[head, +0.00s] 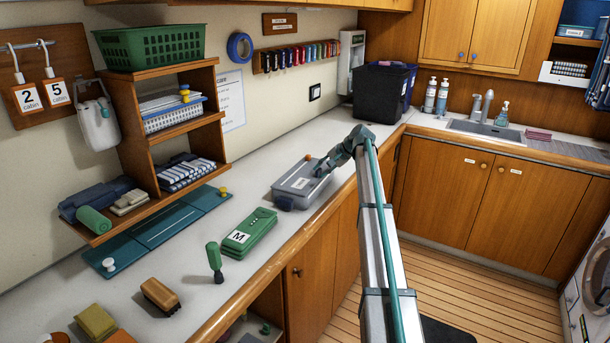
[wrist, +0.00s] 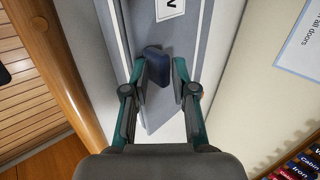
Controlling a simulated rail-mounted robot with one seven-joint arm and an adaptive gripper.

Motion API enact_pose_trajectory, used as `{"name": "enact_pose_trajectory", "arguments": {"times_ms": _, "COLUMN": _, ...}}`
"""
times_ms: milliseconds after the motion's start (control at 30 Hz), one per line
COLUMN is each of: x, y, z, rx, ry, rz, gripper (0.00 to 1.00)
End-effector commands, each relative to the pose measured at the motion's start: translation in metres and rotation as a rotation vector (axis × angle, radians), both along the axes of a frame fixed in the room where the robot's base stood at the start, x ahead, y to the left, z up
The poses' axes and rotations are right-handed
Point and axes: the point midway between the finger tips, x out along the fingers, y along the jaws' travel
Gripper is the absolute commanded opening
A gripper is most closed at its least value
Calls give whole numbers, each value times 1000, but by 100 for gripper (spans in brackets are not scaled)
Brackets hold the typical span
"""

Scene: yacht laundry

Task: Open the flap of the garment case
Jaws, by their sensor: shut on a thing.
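The garment case appears to be the flat grey case (head: 290,196) on the counter, with a white label on its top; it also shows in the wrist view (wrist: 202,40). A dark blue tab (wrist: 153,72) stands at the end of its grey top panel. My gripper (wrist: 159,70) has its fingers on both sides of this tab and is shut on it. In the head view my gripper (head: 321,170) is at the case's right end. The flap looks flat or nearly so; its exact angle is hard to tell.
A green case marked M (head: 249,232) lies nearer on the counter, with a green-handled tool (head: 214,258) beside it. A wooden shelf (head: 155,140) stands left against the wall. A black bin (head: 381,92) stands beyond the case. Counter behind the case is clear.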

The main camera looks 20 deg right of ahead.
Motion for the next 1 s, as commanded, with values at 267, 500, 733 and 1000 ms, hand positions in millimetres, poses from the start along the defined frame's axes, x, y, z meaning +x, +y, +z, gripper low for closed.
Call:
{"name": "enact_pose_trajectory", "arguments": {"times_ms": 267, "x": 5, "y": 5, "z": 15, "rx": -49, "ry": 50, "rz": 3, "gripper": 19}}
{"name": "enact_pose_trajectory", "arguments": {"times_ms": 500, "x": 8, "y": 7, "z": 26, "rx": -103, "ry": 107, "rz": 2, "gripper": 19}}
{"name": "enact_pose_trajectory", "arguments": {"times_ms": 733, "x": 9, "y": 9, "z": 29, "rx": -136, "ry": 139, "rz": 1, "gripper": 19}}
{"name": "enact_pose_trajectory", "arguments": {"times_ms": 1000, "x": 9, "y": 8, "z": 28, "rx": -137, "ry": 141, "rz": 0, "gripper": 19}}
